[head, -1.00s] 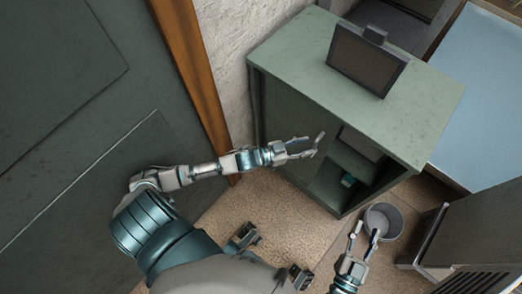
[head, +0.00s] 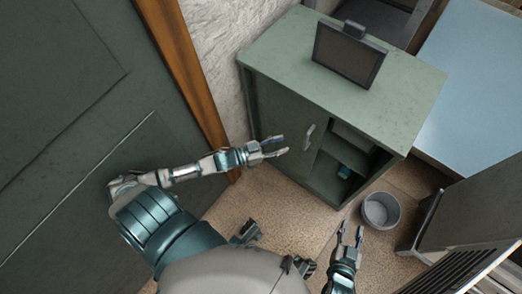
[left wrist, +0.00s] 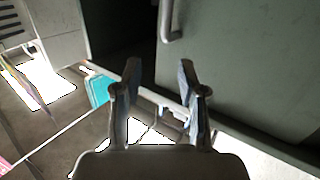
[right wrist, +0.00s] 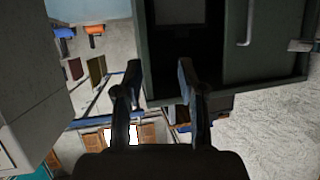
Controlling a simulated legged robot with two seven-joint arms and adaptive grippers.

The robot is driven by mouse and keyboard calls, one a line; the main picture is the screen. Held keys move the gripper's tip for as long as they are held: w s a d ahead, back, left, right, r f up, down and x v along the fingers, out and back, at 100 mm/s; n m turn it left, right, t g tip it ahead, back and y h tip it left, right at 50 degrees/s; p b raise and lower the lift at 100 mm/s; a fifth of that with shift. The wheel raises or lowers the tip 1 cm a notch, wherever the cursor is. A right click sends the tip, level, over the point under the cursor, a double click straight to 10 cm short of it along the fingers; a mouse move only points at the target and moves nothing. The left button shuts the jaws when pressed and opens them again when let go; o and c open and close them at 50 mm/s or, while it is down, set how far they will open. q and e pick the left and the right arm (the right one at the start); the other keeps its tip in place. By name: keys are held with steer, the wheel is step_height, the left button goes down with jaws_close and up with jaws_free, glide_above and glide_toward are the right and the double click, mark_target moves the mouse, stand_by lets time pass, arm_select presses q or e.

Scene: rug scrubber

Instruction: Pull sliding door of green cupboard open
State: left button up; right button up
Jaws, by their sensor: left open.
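The green cupboard (head: 410,82) stands against the wall, right of centre in the head view. Its sliding door (head: 272,112) covers the left part of the front; the right part is open onto shelves. The door's upright metal handle (head: 309,137) is near the door's right edge. It also shows at the top of the left wrist view (left wrist: 166,22) and in the right wrist view (right wrist: 247,25). My left gripper (head: 284,146) is open and empty, left of the handle and apart from it. My right gripper (head: 350,234) is open and empty, below the cupboard in the picture.
A dark framed screen (head: 348,56) stands on the cupboard top. A teal item (head: 344,171) is inside the cupboard. A grey bucket (head: 381,210) is on the floor near my right gripper. A wooden door frame (head: 185,75) is at the left.

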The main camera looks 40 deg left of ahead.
arm_select(q)
steer(key=p+v, duration=0.3)
steer(key=v, duration=0.5)
steer(key=shift+w+a+f, duration=0.2)
steer(key=shift+a+f, duration=0.1)
steer(key=shift+f, duration=0.1)
arm_select(e)
steer(key=s+d+f+g+h, duration=0.1)
steer(key=s+d+f+g, duration=0.2)
steer(key=s+f+g, duration=0.2)
steer(key=shift+s+d+f+g+h, duration=0.3)
steer(key=shift+s+g, duration=0.8)
steer(key=shift+s, duration=1.1)
steer(key=shift+d, duration=0.1)
steer(key=shift+r, duration=0.1)
arm_select(q)
steer(key=shift+s+a+p, duration=0.15)
steer(key=shift+p, duration=0.35)
arm_select(e)
steer(key=shift+r, duration=0.3)
arm_select(q)
steer(key=shift+d+r, duration=0.1)
steer(key=shift+d, duration=0.1)
arm_select(e)
steer(key=shift+d+r, duration=0.1)
